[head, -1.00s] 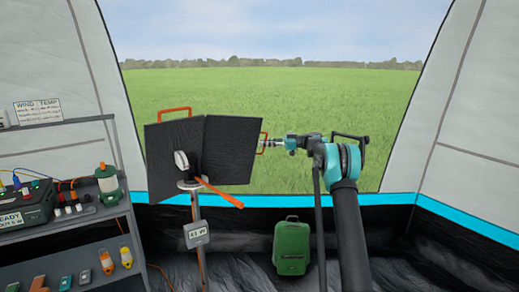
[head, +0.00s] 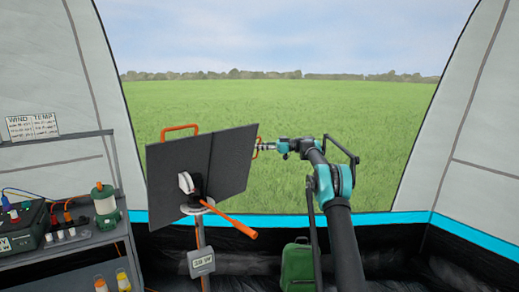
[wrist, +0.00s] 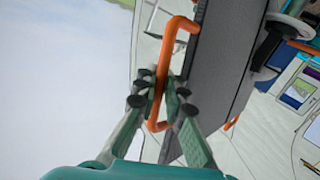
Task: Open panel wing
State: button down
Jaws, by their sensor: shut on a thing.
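The dark two-part panel stands on a post with a small display box (head: 201,262). Its left part (head: 174,166) has an orange handle on top. Its right part, the wing (head: 229,165), is angled to the left part along a vertical seam. My gripper (head: 262,147) is at the wing's right edge, shut on the orange side handle (wrist: 163,85). In the wrist view, my gripper (wrist: 160,95) has its fingers on both sides of that handle, and the wing's dark face (wrist: 223,65) is just right of it. An orange lever (head: 229,222) sticks out below the panel.
A grey shelf (head: 68,249) at left holds a lantern (head: 105,205), a dark green power box (head: 22,228) and plugs. A green case (head: 297,267) stands on the floor. The tent opening onto grass lies behind the panel.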

jog(key=shift+w+d+r, duration=0.1)
jog(key=shift+w+d, duration=0.05)
jog(key=shift+d, duration=0.1)
jog(key=c, duration=1.8)
grip_release()
jog(key=shift+c, duration=0.2)
jog(key=shift+o, duration=1.2)
jog(key=s+d, duration=0.1)
jog(key=d, duration=1.1)
jog(key=shift+r, duration=0.3)
jog(key=shift+s, duration=0.1)
